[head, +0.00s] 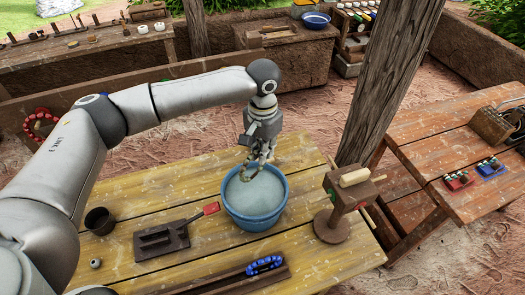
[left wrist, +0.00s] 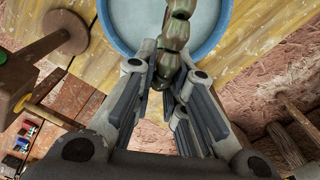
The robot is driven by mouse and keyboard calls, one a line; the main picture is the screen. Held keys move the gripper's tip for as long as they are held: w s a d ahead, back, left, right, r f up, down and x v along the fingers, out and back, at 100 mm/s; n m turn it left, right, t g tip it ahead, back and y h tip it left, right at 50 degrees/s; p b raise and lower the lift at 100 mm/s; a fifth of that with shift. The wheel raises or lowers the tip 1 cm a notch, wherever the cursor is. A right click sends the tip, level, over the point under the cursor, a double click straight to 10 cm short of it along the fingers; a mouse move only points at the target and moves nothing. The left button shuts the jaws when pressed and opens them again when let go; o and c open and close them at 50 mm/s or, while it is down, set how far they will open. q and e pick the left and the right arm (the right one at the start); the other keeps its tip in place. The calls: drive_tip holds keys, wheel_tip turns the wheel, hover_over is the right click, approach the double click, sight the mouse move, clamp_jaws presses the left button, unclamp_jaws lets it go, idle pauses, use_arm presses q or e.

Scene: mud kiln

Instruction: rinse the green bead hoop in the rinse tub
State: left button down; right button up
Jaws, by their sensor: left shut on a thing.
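The rinse tub (head: 285,208) is a round blue tub with greyish water, standing on the yellow plank table. My left gripper (head: 262,152) reaches over the tub's far side, pointing down. It is shut on the green bead hoop (head: 250,173), which hangs below the fingers over the water. I cannot tell whether the hoop touches the water. In the left wrist view, the hoop's dull olive beads (left wrist: 174,32) run from between the fingers (left wrist: 165,72) across the tub (left wrist: 124,40); part of the hoop is out of view. My right gripper is not in view.
A wooden stand with pegs (head: 332,227) is right of the tub. A dark tray (head: 160,241), a red-ended tool (head: 210,209) and a dark cup (head: 99,220) lie left. A blue bead hoop (head: 265,265) sits on a rack in front. A thick post (head: 385,75) rises behind.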

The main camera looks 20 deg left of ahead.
sight(262, 167)
use_arm(q)
drive_tip(key=shift+f+b, duration=2.3)
drive_tip(key=shift+b, duration=0.2)
drive_tip(key=shift+f, duration=1.05)
wheel_tip(262, 167, down, 9)
drive_tip(key=b, duration=0.2)
drive_tip(key=shift+f, duration=0.15)
drive_tip(key=shift+r+p, duration=0.45)
drive_tip(key=shift+p, duration=0.25)
drive_tip(key=shift+f, duration=0.45)
drive_tip(key=shift+r+p, duration=0.15)
drive_tip(key=shift+p, duration=0.35)
